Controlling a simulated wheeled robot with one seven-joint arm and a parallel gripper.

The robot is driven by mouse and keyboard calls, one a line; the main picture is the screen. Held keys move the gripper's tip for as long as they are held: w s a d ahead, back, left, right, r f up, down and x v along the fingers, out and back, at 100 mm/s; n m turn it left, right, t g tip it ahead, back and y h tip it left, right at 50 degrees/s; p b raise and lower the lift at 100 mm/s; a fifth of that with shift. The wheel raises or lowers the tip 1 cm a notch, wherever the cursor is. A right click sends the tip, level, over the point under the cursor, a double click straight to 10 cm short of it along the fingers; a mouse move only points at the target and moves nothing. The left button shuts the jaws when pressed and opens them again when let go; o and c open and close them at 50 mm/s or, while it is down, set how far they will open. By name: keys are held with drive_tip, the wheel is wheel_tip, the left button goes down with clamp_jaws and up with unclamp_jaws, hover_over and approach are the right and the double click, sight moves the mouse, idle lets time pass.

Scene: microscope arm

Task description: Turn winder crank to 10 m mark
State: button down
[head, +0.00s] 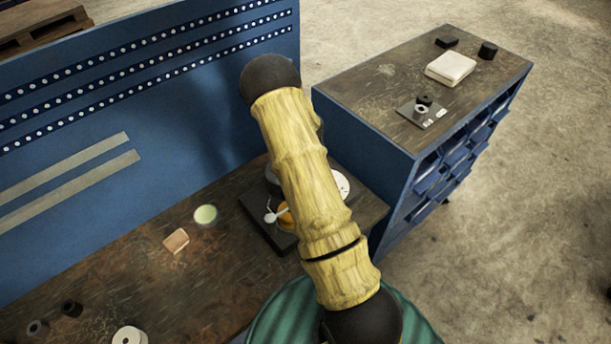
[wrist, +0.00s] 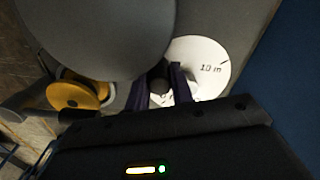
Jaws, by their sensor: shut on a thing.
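The winder sits on a dark base (head: 284,240) on the workbench, mostly hidden by my arm in the head view. Its white dial (head: 342,184) shows at the arm's right edge. In the wrist view the dial (wrist: 203,55) carries a "10 m" label and a short dark tick at its upper right. My gripper (wrist: 160,88) is in front of the dial's lower left, its two dark fingers shut on the dark crank knob (wrist: 158,80). An orange spool (wrist: 78,95) is at the left. A large grey round part hides much of the winder; the crank's pointer cannot be made out.
On the bench (head: 120,270) lie a pale green disc (head: 206,215), a tan block (head: 176,240) and a white roll (head: 129,336). A blue pegboard (head: 150,100) stands behind. A drawer cabinet (head: 390,120) stands close at right.

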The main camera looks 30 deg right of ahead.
drive_tip(key=shift+d, duration=0.1)
drive_tip(key=c, duration=1.2)
unclamp_jaws()
drive_tip(key=shift+r, duration=0.15)
